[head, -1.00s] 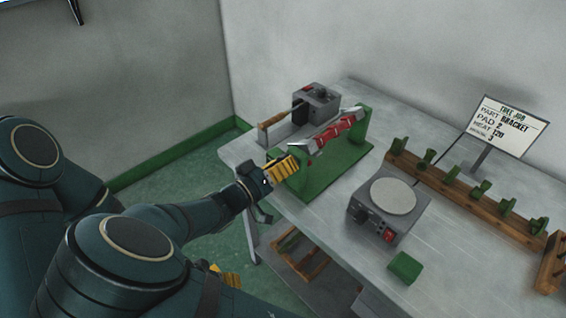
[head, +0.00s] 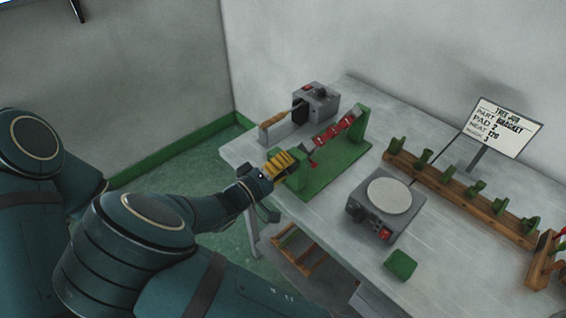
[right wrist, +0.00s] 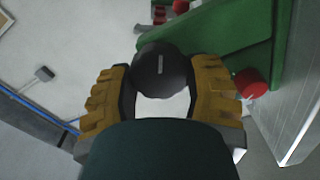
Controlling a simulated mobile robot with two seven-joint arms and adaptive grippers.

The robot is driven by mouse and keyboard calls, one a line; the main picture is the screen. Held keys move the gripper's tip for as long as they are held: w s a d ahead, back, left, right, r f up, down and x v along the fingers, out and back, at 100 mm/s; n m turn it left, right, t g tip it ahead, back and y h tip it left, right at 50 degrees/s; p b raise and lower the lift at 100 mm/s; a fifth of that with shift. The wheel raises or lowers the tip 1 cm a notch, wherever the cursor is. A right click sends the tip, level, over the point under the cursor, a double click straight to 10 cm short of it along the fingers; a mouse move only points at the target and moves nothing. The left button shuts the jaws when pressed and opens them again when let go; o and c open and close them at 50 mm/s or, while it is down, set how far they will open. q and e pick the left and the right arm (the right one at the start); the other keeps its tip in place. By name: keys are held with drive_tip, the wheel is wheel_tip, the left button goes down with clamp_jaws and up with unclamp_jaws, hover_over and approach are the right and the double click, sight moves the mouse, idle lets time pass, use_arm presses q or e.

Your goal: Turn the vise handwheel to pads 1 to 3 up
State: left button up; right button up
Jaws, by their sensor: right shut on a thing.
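The green vise (head: 330,168) stands near the table's left end, with a bar carrying red pads (head: 336,130) between its uprights. My right gripper (head: 284,164) is at the vise's near end, its yellow fingers hiding the handwheel in the head view. In the right wrist view the dark round handwheel (right wrist: 162,72) with a pale line mark sits between the fingertips of my right gripper (right wrist: 163,85), which is shut on it. A round red knob (right wrist: 250,82) is on the green vise at the right. The pad numbers cannot be read. My left gripper is not in view.
A grey box (head: 316,103) and a wooden-handled tool (head: 273,121) are behind the vise. A hot plate (head: 390,197), a green block (head: 400,264), a wooden rack (head: 450,190) of green parts and a job sign (head: 503,127) are to the right.

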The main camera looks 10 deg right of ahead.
drive_tip(key=shift+n+p, duration=1.75)
drive_tip(key=shift+n, duration=1.45)
drive_tip(key=shift+n+p, duration=1.7)
drive_tip(key=shift+n, duration=1.4)
drive_tip(key=shift+s+f+n+p, duration=0.15)
drive_tip(key=shift+n+p, duration=1.15)
drive_tip(key=shift+n, duration=1.5)
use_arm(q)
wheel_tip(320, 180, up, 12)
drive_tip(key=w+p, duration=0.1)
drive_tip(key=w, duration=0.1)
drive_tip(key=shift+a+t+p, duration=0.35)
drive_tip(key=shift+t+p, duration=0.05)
use_arm(e)
drive_tip(key=shift+d+f+n, duration=0.1)
drive_tip(key=shift+n, duration=2.2)
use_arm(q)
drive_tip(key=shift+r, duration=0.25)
use_arm(e)
drive_tip(key=shift+n, duration=0.6)
drive_tip(key=o, duration=1.2)
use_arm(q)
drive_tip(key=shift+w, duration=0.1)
use_arm(e)
wheel_tip(320, 180, up, 10)
drive_tip(key=shift+r, duration=0.1)
